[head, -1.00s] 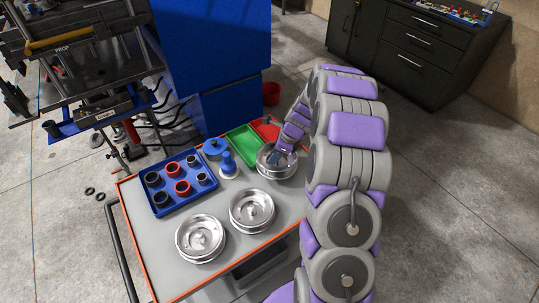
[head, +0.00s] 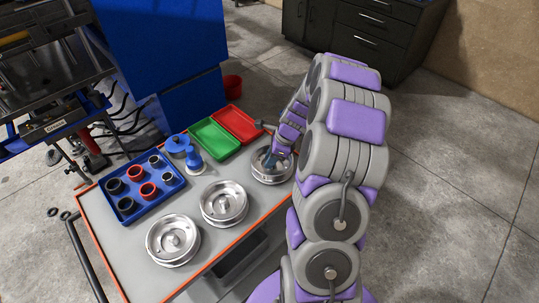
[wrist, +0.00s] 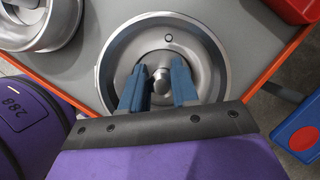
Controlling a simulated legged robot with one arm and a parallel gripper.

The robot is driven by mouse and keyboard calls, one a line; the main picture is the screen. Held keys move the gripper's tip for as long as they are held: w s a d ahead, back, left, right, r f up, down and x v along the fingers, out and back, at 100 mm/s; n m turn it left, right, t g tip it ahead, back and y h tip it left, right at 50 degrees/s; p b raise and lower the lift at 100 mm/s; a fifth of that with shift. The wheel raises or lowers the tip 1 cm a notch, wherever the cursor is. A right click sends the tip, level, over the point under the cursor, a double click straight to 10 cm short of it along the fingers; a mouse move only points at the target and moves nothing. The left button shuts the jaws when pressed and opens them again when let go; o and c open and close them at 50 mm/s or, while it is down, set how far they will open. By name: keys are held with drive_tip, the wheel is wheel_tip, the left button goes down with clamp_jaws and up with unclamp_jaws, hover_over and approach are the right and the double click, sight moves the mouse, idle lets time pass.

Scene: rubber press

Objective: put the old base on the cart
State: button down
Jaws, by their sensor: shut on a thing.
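A round silver metal base (head: 271,178) with a raised rim is at the right end of the cart (head: 205,262), close to its orange edge. My gripper (wrist: 158,72) is around the base's short central post (wrist: 162,80), with a blue finger on each side, shut on it. In the head view my gripper (head: 273,160) reaches down into the base from the upper right. The base looks level and low over the grey top. I cannot tell whether its underside touches the cart.
Two similar silver bases, (head: 223,203) and (head: 172,240), stand to its left. A green tray (head: 214,138) and a red tray (head: 238,124) lie behind it. A blue tray (head: 172,190) with several rings is at the left, beside blue-topped parts (head: 194,158).

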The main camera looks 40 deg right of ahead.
sight(284, 163)
drive_tip(key=shift+f, duration=0.35)
drive_tip(key=c, duration=0.8)
unclamp_jaws()
drive_tip(key=shift+c, duration=0.2)
drive_tip(key=p+v, duration=0.3)
drive_tip(key=v, duration=0.9)
drive_tip(key=s+a+r+n+g, duration=0.1)
drive_tip(key=s+a+r+n, duration=0.25)
drive_tip(key=a, duration=0.35)
drive_tip(key=s+a+r+n+g, duration=0.1)
drive_tip(key=s+a+r+n, duration=0.2)
drive_tip(key=a+n, duration=0.3)
drive_tip(key=s+a+r+n+g, duration=0.1)
drive_tip(key=s+a+r+n, duration=0.25)
drive_tip(key=a, duration=0.45)
drive_tip(key=s+a+n+h, duration=0.1)
drive_tip(key=s+a+n, duration=0.1)
drive_tip(key=s+n, duration=0.4)
drive_tip(key=s+a+n+g+h, duration=0.1)
drive_tip(key=s+n, duration=0.5)
drive_tip(key=s, duration=0.6)
drive_tip(key=a+r+h, duration=0.1)
drive_tip(key=a, duration=0.1)
drive_tip(key=shift+s+a+n+h, duration=0.15)
drive_tip(key=shift+a+n+h, duration=0.15)
drive_tip(key=shift+a+n, duration=0.1)
